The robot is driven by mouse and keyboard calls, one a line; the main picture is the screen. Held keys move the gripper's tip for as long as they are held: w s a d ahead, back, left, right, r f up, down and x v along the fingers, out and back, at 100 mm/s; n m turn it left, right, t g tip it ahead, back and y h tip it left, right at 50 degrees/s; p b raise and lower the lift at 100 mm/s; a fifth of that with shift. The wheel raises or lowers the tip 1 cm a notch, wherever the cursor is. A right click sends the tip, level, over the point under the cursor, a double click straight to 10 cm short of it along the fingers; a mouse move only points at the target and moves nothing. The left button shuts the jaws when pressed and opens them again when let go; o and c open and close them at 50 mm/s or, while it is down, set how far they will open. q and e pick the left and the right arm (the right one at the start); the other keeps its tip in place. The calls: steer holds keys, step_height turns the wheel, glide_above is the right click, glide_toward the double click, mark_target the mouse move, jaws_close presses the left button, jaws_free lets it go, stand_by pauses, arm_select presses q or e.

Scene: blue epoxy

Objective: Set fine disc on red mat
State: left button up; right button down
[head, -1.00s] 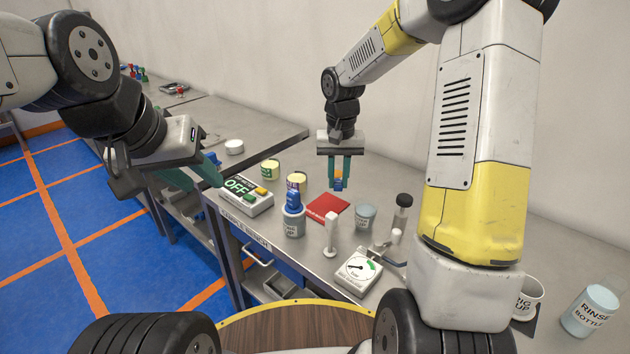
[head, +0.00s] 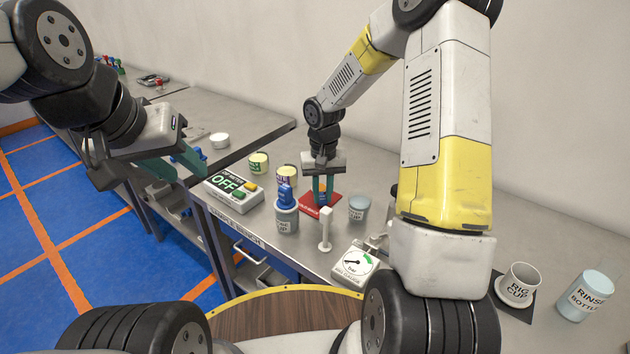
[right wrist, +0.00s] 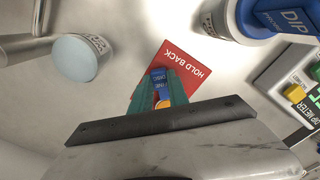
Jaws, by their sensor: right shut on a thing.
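The red mat (head: 307,209), lettered HOLD BACK, lies flat on the grey bench; it also shows in the right wrist view (right wrist: 188,64). My right gripper (head: 323,197) points down over the mat with its green fingers shut on the fine disc (right wrist: 158,78), a small blue piece with an orange part. The fingers hide part of the disc. I cannot tell whether the disc touches the mat. My left gripper (head: 192,172) is at the left, its green fingers apart, away from the mat. A blue thing shows near its fingers, seemingly behind them.
A blue-topped grey cup (head: 286,218) stands left of the mat, a pale blue cup (head: 358,208) right of it. A white post (head: 325,230) and a gauge (head: 354,262) stand in front.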

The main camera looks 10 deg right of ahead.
mark_target(323, 198)
steer(key=shift+f, duration=0.4)
steer(key=shift+f, duration=0.15)
steer(key=c, duration=1.3)
jaws_free()
step_height(323, 198, up, 12)
steer(key=r, duration=0.1)
steer(key=s+r+t, duration=0.2)
steer(key=s+r, duration=0.2)
steer(key=s, duration=0.3)
steer(key=s+d+r+t+y, duration=0.1)
steer(key=s+r+t, duration=0.1)
steer(key=s+r, duration=0.3)
steer(key=s+d+r+t+y, duration=0.1)
steer(key=s+r, duration=0.4)
steer(key=s, duration=0.5)
steer(key=shift+s+d+r+n+t, duration=0.2)
steer(key=shift+s+n+t, duration=0.1)
steer(key=shift+t, duration=0.3)
